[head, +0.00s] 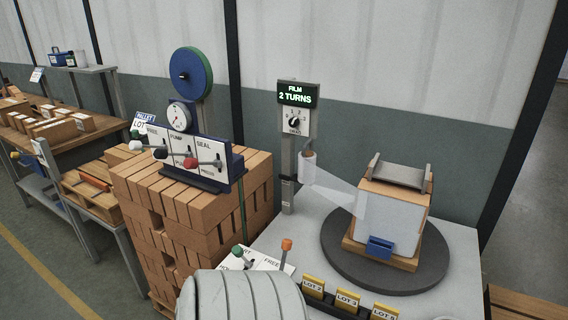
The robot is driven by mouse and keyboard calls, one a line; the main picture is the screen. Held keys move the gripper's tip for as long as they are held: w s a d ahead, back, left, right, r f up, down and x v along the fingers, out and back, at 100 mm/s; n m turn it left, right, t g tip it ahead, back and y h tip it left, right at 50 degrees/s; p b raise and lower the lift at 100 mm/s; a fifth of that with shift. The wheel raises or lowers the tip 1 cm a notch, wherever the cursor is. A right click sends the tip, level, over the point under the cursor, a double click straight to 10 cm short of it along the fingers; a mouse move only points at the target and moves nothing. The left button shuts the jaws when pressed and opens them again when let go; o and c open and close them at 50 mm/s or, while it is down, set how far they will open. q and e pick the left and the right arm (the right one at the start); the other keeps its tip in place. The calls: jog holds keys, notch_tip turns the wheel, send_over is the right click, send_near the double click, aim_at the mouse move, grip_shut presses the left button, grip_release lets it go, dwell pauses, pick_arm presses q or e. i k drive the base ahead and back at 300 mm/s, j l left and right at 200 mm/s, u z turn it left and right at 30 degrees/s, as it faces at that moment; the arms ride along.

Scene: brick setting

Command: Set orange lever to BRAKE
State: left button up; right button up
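The orange lever (286,245) stands roughly upright on a small white panel (262,262) at the lower middle of the head view. The word FREE shows on the panel just left of the lever. The BRAKE label is not visible. A green-knobbed lever (237,251) stands on the same panel, to the left. A pale rounded link of my own arm (245,300) covers the panel's front part. Neither of my grippers shows in this view.
Right of the panel, a round dark turntable (430,278) carries a film-wrapped load (389,222). A post with a FILM 2 TURNS display (297,95) stands behind. Yellow lot tags (347,300) line the front. Stacked bricks (195,225) and a SEAL lever board (205,165) are left.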

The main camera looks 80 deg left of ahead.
aim_at(286, 244)
jog(key=u, duration=2.35)
